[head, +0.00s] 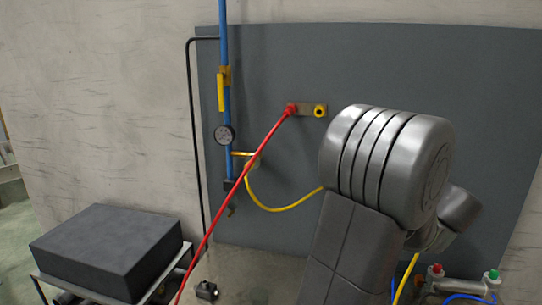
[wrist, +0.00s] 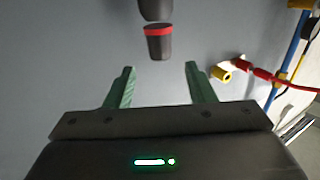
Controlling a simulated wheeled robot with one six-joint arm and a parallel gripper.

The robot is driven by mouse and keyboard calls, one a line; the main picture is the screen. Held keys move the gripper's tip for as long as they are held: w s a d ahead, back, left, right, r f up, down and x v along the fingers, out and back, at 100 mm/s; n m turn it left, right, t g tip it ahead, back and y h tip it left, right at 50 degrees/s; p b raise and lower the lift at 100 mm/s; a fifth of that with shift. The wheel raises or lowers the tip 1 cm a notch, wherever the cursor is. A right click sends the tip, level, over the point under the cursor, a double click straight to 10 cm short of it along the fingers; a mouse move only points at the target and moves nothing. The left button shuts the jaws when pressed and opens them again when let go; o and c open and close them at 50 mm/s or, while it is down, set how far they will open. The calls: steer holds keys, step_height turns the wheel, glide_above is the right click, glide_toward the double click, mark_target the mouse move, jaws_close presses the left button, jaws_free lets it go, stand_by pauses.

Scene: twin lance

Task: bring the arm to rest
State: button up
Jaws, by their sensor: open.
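My gripper (wrist: 160,66) shows in the wrist view with its two green fingers apart and nothing between them. In the head view my grey arm stands at the right of centre, in front of the grey wall panel (head: 285,75); the gripper cannot be made out there. Past the fingertips in the wrist view is a dark cylindrical thing with a red band (wrist: 158,42). It is apart from the fingers, and I cannot tell what it is.
A red hose (head: 240,180) runs from a fitting beside a yellow socket (head: 320,110). A blue pipe (head: 226,115) carries a gauge (head: 224,135). A yellow hose (head: 270,208) passes behind my arm. A dark block (head: 105,245) sits on a stand at lower left.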

steer(key=w, duration=0.2)
steer(key=w+a+p, duration=0.1)
steer(key=w, duration=0.2)
steer(key=w+p, duration=0.1)
steer(key=w, duration=0.2)
steer(key=shift+w+a+r, duration=0.1)
steer(key=shift+w+a, duration=0.15)
steer(key=shift+a, duration=0.15)
steer(key=shift+m+h, duration=0.3)
steer(key=shift+h, duration=0.1)
steer(key=shift+s+f+m+h+b, duration=0.2)
steer(key=shift+m+h+b, duration=0.3)
steer(key=shift+h+b, duration=0.3)
steer(key=m+h+b, duration=0.1)
steer(key=h+b, duration=0.1)
steer(key=shift+w+d+f+b, duration=0.1)
steer(key=shift+f+b, duration=0.05)
steer(key=shift+b, duration=0.7)
steer(key=m+h+b, duration=0.2)
steer(key=h+b, duration=0.1)
steer(key=b, duration=0.5)
steer(key=m+g+h+b, duration=0.1)
steer(key=m+h+b, duration=0.1)
steer(key=b, duration=0.6)
steer(key=shift+m+h+b, duration=0.3)
steer(key=shift+h+b, duration=0.1)
steer(key=shift+h, duration=0.4)
steer(key=shift+m+g+h+b, duration=0.5)
steer(key=shift+h+b, duration=0.2)
steer(key=shift+b, duration=0.5)
